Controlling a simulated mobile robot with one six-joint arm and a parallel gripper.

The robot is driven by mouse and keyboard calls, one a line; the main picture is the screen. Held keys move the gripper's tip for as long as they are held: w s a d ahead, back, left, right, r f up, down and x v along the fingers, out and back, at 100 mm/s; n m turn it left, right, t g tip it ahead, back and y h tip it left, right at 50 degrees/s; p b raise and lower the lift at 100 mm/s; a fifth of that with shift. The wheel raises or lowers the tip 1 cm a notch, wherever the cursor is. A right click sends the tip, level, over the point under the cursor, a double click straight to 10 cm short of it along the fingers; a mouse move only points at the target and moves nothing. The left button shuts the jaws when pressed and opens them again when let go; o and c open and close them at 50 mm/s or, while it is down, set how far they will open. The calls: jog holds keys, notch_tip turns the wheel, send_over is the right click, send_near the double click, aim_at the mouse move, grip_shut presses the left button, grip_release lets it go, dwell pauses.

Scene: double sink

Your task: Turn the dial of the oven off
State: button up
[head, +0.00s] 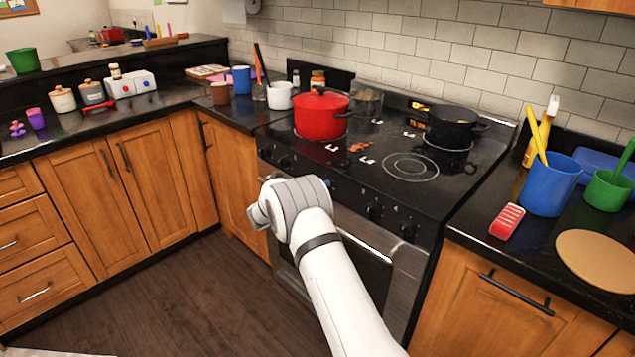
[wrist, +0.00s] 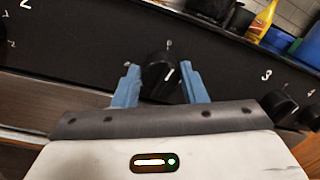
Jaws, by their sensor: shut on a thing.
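A black dial (wrist: 160,76) with a white mark on it sits in the middle of the stove's dark front panel in the wrist view. My gripper (wrist: 158,70) has its two blue fingers on either side of this dial and is shut on it. In the head view, my white wrist and forearm hide the fingers and this dial. The oven (head: 392,262) stands below the panel with its door closed.
Other dials (wrist: 280,104) sit to the right on the panel. A red pot (head: 320,116) and a dark pan (head: 452,128) stand on the cooktop. A blue container (head: 549,188) and a red-and-white object (head: 507,221) are on the right counter. The floor (head: 190,300) at left is clear.

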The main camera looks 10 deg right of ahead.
jog(key=shift+n+p, duration=0.4)
jog(key=shift+n, duration=0.5)
jog(key=o, duration=1)
jog(key=shift+f, duration=0.1)
jog(key=shift+c, duration=0.2)
jog(key=v, duration=0.7)
jog(key=shift+a, duration=0.3)
jog(key=shift+s, duration=0.15)
